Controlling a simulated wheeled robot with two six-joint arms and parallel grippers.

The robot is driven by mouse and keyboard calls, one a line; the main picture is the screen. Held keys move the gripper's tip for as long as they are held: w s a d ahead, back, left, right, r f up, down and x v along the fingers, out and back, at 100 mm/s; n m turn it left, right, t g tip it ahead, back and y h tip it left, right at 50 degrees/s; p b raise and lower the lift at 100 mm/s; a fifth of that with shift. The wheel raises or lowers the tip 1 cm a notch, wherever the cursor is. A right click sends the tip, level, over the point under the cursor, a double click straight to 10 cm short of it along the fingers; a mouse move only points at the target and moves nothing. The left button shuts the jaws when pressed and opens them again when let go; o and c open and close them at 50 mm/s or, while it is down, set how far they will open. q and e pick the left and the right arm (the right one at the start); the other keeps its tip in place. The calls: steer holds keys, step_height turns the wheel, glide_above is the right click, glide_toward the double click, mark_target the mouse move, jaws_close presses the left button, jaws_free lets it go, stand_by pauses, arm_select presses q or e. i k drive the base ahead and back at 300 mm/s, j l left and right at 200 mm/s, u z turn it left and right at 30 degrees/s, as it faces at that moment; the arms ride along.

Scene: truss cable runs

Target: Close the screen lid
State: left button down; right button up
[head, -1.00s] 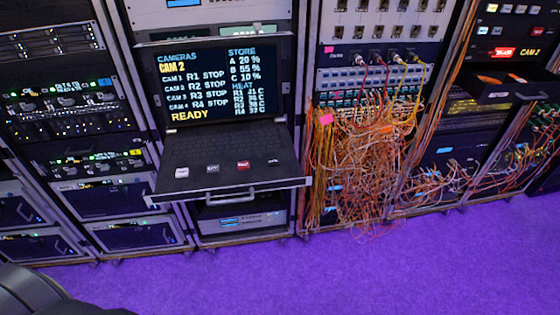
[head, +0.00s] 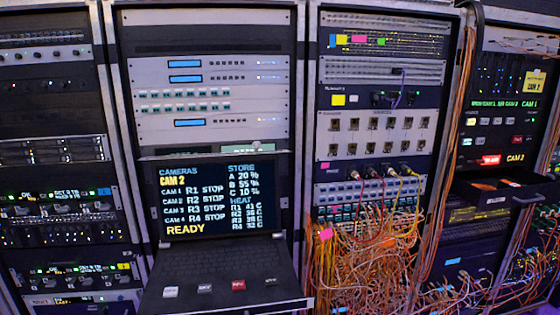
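The screen lid (head: 217,199) stands open and upright in the second rack from the left. Its lit screen shows camera lines, store and heat figures, and the word READY. Below it, the pulled-out keyboard drawer (head: 225,265) carries several keys or buttons along its front, one of them red. The drawer's front edge is partly cut off at the bottom of the view. Neither of my grippers shows in the head view.
Right of the screen, a dense tangle of orange cables (head: 370,255) hangs from a patch panel. A black drawer (head: 500,190) juts out from the far right rack. Rack units (head: 210,78) with small blue displays sit above the screen.

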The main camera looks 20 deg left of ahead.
mark_target(206, 195)
steer(key=i+l+u, duration=0.4)
steer(key=i+l, duration=0.6)
steer(key=l, duration=0.15)
